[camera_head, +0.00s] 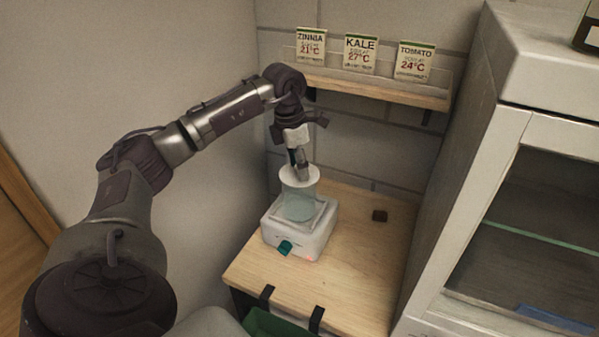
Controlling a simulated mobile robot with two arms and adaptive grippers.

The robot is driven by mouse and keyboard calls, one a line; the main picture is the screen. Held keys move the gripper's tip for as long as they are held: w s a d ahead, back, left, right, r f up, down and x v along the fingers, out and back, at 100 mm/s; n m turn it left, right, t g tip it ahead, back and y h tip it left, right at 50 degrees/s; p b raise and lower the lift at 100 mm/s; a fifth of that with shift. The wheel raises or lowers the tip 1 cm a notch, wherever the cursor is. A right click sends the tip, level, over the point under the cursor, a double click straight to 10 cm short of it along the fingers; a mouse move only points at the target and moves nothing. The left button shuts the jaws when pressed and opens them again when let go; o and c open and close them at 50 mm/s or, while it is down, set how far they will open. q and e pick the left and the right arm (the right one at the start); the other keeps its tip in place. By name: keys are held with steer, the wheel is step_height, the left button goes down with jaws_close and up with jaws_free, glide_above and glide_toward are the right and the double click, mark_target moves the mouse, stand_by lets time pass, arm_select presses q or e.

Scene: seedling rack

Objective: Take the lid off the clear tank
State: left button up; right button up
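The clear tank (299,205) is a small see-through vessel standing on a white base unit (313,240) with a teal knob, on the wooden bench. A round white lid (288,178) shows at the tank's top; whether it rests on the rim or is slightly raised is unclear. My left gripper (302,173) points down over the middle of the lid, its tips at or very near it. The gripper hides the lid's centre and any handle there. Its finger gap is too small to make out. My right gripper is out of view.
A wooden shelf (375,91) on the wall holds seed packets marked zinnia, kale and tomato. A glass-fronted cabinet (540,235) bounds the right side. The bench's front right is clear.

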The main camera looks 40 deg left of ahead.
arm_select(q)
jaws_close()
